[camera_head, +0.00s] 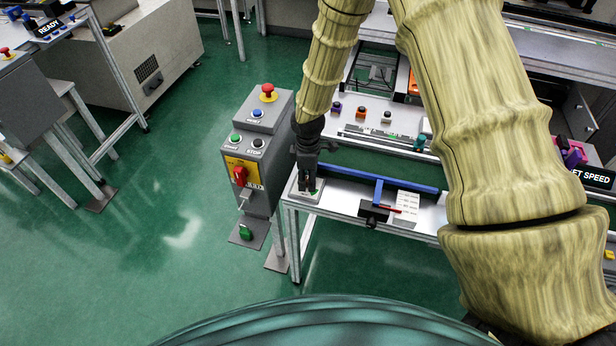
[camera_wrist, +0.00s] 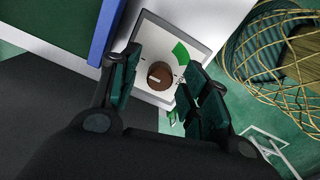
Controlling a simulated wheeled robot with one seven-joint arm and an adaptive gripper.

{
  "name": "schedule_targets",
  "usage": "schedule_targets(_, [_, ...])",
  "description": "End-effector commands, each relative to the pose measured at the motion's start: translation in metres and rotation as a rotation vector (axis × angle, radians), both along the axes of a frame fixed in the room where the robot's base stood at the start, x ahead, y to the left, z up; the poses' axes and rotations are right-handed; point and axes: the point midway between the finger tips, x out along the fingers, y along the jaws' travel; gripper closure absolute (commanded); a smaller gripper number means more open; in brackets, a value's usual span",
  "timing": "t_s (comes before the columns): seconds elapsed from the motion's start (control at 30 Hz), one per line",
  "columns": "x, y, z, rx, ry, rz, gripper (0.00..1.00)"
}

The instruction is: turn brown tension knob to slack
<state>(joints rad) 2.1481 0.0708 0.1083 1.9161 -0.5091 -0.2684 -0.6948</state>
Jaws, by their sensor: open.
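The brown tension knob (camera_wrist: 160,76) is round with a pale pointer line, and it sits on a light square plate (camera_wrist: 147,33) with a green arc marking at one side. In the wrist view the knob lies between the two dark fingers of my gripper (camera_wrist: 158,86), which are spread apart; I cannot tell whether either finger touches it. In the head view my gripper (camera_head: 307,186) points down over the plate (camera_head: 293,192) at the table's left front corner. The knob is hidden there behind the gripper.
A grey control box (camera_head: 258,150) with a red emergency button (camera_head: 268,92) and a red rotary switch (camera_head: 240,175) stands just left of my gripper. Green floor is open at left.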

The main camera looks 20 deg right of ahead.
Motion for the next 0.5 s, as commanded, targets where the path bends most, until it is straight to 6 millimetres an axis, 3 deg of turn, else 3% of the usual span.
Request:
schedule_targets(0.23, [0.001, 0.000, 0.013, 0.001, -0.001, 0.000, 0.54])
schedule_targets(0.5, [0.001, 0.000, 0.054, 0.001, -0.003, -0.001, 0.54])
